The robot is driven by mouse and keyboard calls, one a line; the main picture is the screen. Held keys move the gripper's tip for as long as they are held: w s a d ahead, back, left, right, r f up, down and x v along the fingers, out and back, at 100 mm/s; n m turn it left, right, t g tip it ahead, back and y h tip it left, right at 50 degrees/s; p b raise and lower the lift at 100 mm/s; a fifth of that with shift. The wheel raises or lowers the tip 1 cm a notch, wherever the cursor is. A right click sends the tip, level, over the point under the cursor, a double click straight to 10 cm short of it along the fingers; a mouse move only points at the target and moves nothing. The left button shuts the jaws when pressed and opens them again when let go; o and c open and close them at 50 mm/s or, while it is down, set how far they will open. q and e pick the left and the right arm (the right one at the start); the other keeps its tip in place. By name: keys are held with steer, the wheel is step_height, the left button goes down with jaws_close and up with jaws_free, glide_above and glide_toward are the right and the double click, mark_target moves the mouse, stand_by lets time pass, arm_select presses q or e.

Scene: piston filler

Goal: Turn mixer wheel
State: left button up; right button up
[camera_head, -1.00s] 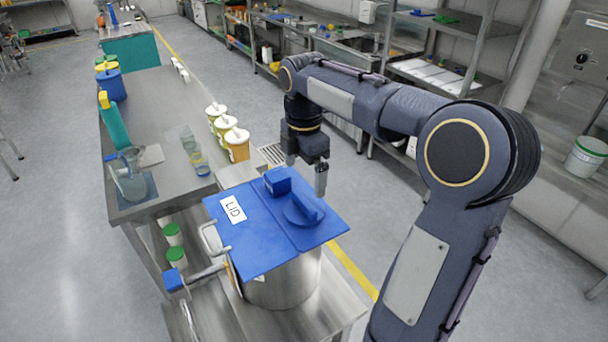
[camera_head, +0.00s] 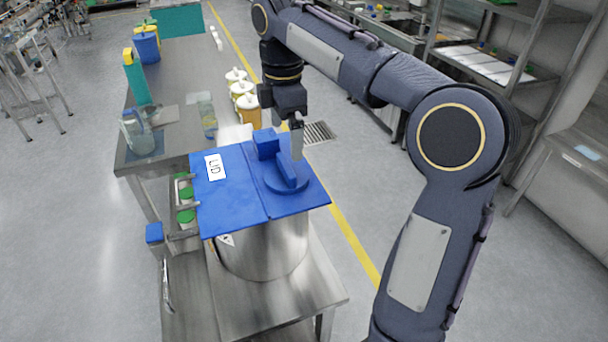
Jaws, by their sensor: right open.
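A steel pot (camera_head: 262,250) stands on a metal cart under a blue lid (camera_head: 228,205) marked "LID". On the lid's right half sits a round blue wheel (camera_head: 286,184) with a raised bar grip, and a blue block (camera_head: 266,144) stands behind it. My right gripper (camera_head: 296,145) points down over the lid's back right part, close beside the block and the far end of the grip. It is open; I cannot tell whether it touches either. The far finger is partly hidden. My left gripper is not in view.
A blue-ended handle (camera_head: 154,233) sticks out left of the pot.

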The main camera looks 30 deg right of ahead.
mark_target(286, 164)
steer(key=shift+s+f, duration=0.1)
steer(key=shift+f, duration=0.05)
steer(key=shift+a+f, duration=0.1)
steer(key=shift+f, duration=0.15)
step_height(286, 164, down, 7)
steer(key=shift+a+b, duration=0.1)
steer(key=shift+b, duration=0.35)
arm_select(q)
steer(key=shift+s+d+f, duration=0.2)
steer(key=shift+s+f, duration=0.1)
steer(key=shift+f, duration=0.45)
arm_select(e)
steer(key=shift+c, duration=0.3)
steer(key=c, duration=0.8)
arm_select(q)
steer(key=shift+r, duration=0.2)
arm_select(e)
steer(key=shift+r, duration=0.1)
